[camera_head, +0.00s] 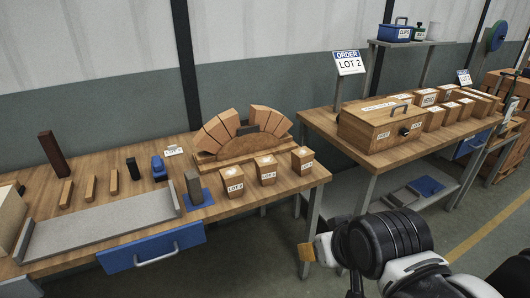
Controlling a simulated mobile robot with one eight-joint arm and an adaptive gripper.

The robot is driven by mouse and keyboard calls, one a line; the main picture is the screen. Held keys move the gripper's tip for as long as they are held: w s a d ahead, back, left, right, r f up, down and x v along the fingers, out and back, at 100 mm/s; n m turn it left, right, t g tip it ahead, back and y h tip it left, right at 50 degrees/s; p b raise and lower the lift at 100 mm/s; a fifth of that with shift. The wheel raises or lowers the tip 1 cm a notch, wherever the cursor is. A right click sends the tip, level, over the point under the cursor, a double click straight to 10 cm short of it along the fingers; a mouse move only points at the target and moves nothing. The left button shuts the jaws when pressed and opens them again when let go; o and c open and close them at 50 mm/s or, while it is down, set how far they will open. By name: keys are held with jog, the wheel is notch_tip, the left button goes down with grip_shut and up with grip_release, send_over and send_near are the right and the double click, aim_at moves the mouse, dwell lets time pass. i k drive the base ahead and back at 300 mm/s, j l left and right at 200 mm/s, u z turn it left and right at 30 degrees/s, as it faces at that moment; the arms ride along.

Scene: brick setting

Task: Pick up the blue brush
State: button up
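A small blue object (158,168), which looks like the blue brush, sits on the left wooden workbench (100,207) near its back, left of the brick arch. It is too small to make out bristles. My gripper (322,250) is at the lower right, in front of the gap between the two benches, well away from the blue object. A small tan piece (307,251) shows at the gripper's tip. I cannot tell whether it is held or what it is. The fingers are mostly hidden by my dark wrist.
A brick arch (240,140), LOT-labelled blocks (266,170), a grey tray (100,234), a dark upright block (54,155) and small wooden pieces surround the blue object. The right bench (345,152) carries a wooden box (380,125) and several labelled boxes. Floor shows between the benches.

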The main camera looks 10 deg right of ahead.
aim_at(159, 171)
jog(key=i+j+z, duration=0.1)
jog(key=i+j, duration=0.15)
jog(key=i+j+z, duration=0.1)
jog(key=i+j, duration=0.2)
jog(key=i+j+z, duration=0.15)
jog(key=j, duration=0.3)
jog(key=i+j+z, duration=0.1)
jog(key=i+j, duration=0.2)
jog(key=i+j+z, duration=0.1)
jog(key=j, duration=0.4)
jog(key=i, duration=0.1)
